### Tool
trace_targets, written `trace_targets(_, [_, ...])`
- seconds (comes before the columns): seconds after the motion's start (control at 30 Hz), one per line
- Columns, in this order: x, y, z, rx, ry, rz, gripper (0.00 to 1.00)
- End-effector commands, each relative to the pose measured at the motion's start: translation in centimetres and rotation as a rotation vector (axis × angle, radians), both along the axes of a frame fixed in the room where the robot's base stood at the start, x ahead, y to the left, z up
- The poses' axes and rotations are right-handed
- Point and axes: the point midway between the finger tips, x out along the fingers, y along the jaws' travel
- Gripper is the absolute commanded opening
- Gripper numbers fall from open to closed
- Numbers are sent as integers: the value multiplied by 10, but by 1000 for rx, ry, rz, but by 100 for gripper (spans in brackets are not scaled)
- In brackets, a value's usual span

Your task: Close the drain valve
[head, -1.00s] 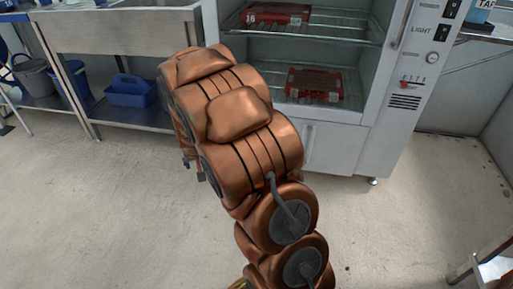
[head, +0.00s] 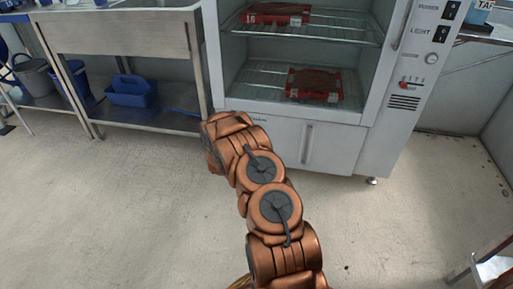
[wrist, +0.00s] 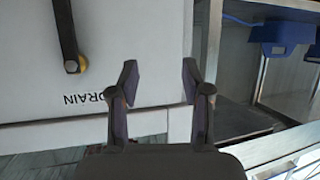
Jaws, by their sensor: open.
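The drain valve shows in the wrist view as a dark lever (wrist: 65,30) on a brass-coloured pivot (wrist: 77,65). It is mounted on a white panel (wrist: 130,28) beside the upside-down label DRAIN. The lever runs from the pivot to the top edge of the picture, where its far end is cut off. My gripper (wrist: 160,78) is open and empty, with both fingers to the right of the lever and apart from it. In the head view my arm hides the gripper, and I cannot see the valve there.
The caddy also shows in the wrist view (wrist: 283,35). The floor in front is clear.

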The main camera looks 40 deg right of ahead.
Motion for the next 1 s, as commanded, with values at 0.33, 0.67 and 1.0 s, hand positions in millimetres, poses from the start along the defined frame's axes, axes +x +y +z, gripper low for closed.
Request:
trace_targets(0.33, [-36, -52, -53, -156, -165, -137, 48])
trace_targets(0.67, [-77, -72, -79, -271, -265, -236, 48])
trace_targets(1.0, [-73, -89, -81, -293, -287, -253, 48])
